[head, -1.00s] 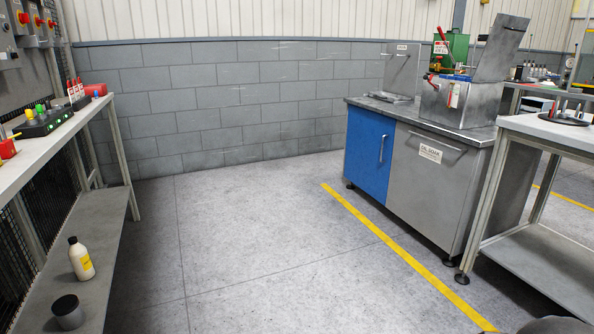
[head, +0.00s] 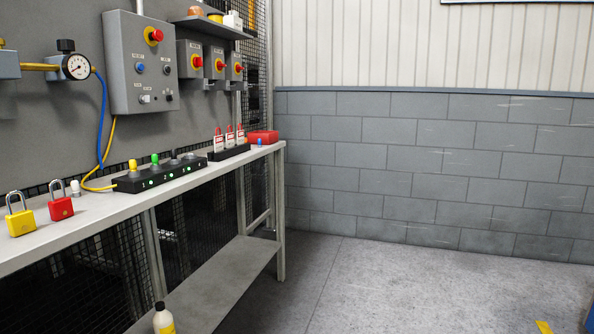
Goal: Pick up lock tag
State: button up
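Several upright tags (head: 229,138), white with red tops, stand in a black holder (head: 229,153) near the far end of the bench in the head view. They look like lock tags, but their print is too small to read. A yellow padlock (head: 20,222) and a red padlock (head: 61,209) stand on the bench at the near left. My gripper is not in view.
A black numbered block (head: 160,176) and a red case (head: 263,136) sit on top. Control boxes (head: 143,62) hang above.

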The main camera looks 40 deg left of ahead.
aim_at(218, 140)
jog(key=u, duration=0.45)
jog(key=i, duration=1.8)
jog(key=u, duration=1.95)
jog(key=i, duration=1)
jog(key=u, duration=0.95)
